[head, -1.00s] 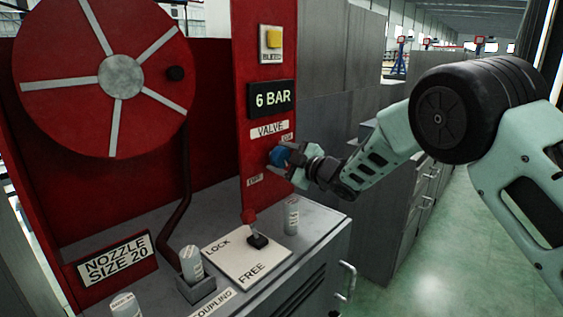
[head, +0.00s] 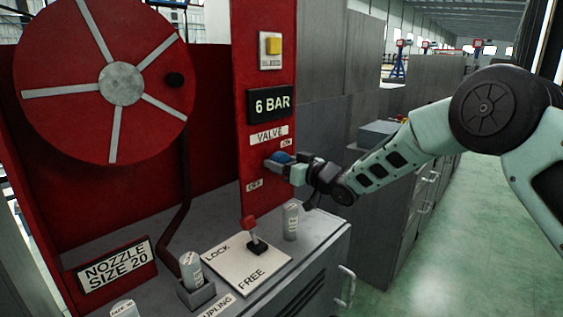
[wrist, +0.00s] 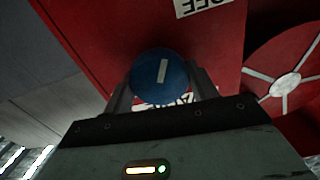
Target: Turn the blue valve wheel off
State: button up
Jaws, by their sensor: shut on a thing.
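The blue valve wheel (head: 281,157) is on the red panel (head: 256,200), under the "VALVE" label (head: 268,135). An "ON" label (head: 286,143) sits to its upper right and an "OFF" label (head: 254,184) to its lower left. My gripper (head: 279,163) is shut on the wheel from the front and partly hides it in the head view. In the wrist view the wheel (wrist: 160,74) shows as a round blue face with a pale bar mark, and the two fingers of my gripper (wrist: 162,88) are on either side of it.
Above the valve are a "6 BAR" display (head: 270,102) and a yellow button (head: 274,46). Below are a red-knobbed lever (head: 250,224) on a LOCK/FREE plate (head: 225,264) and a grey canister (head: 291,221) close under my gripper. A red reel (head: 70,85) is at left.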

jog(key=shift+f+m+p, duration=0.15)
jog(key=shift+m+p, duration=0.3)
jog(key=shift+m, duration=1.75)
jog(key=o, duration=1)
jog(key=shift+d, duration=0.1)
jog(key=b+v, duration=0.3)
jog(key=v, duration=1.4)
jog(key=shift+s+d, duration=0.1)
jog(key=shift+s, duration=0.05)
